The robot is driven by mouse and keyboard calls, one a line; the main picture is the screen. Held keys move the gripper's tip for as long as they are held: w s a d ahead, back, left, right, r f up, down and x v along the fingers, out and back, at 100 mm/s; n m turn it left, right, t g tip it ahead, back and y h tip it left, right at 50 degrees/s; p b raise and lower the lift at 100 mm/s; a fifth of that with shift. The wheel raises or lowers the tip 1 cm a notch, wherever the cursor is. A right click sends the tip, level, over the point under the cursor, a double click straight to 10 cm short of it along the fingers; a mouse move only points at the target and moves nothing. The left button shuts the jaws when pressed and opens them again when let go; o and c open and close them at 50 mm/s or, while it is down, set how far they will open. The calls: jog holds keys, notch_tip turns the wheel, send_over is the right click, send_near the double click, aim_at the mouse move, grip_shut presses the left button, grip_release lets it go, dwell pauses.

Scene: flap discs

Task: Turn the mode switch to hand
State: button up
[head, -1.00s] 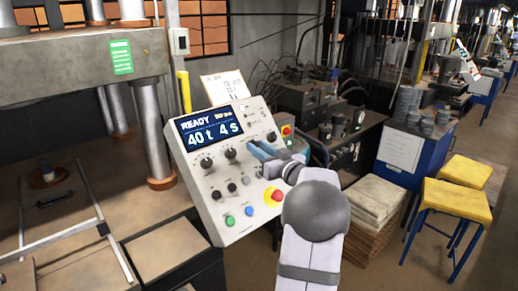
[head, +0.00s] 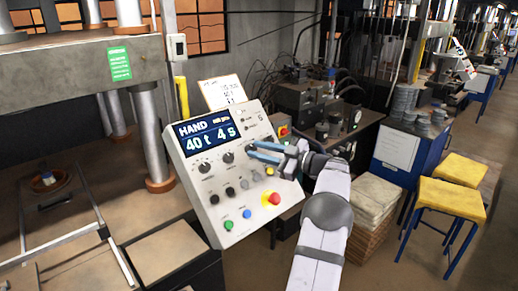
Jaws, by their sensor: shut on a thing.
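The control panel (head: 186,181) is a tilted light-grey box left of centre, and its blue display (head: 206,131) reads "HAND", "40 t" and "4 s". My gripper (head: 252,151) reaches in from the right with its blue-grey fingers at the panel's upper right face. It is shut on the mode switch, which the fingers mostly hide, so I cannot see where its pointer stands. Two dark knobs (head: 227,158) (head: 204,168) sit in the row left of the fingers.
The press column (head: 152,140) stands left of the panel. Yellow stools (head: 452,199) stand at right.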

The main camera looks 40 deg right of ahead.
jog(key=shift+n+y, duration=0.3)
jog(key=shift+n, duration=0.2)
jog(key=o, duration=1)
jog(key=shift+s+d+b, duration=0.3)
jog(key=shift+s, duration=0.25)
jog(key=b+v, duration=0.1)
jog(key=v, duration=0.2)
jog(key=b+v, duration=0.1)
jog(key=v, duration=0.2)
jog(key=shift+s+r+b, duration=0.1)
jog(key=shift+r+b, duration=0.1)
jog(key=shift+b, duration=0.1)
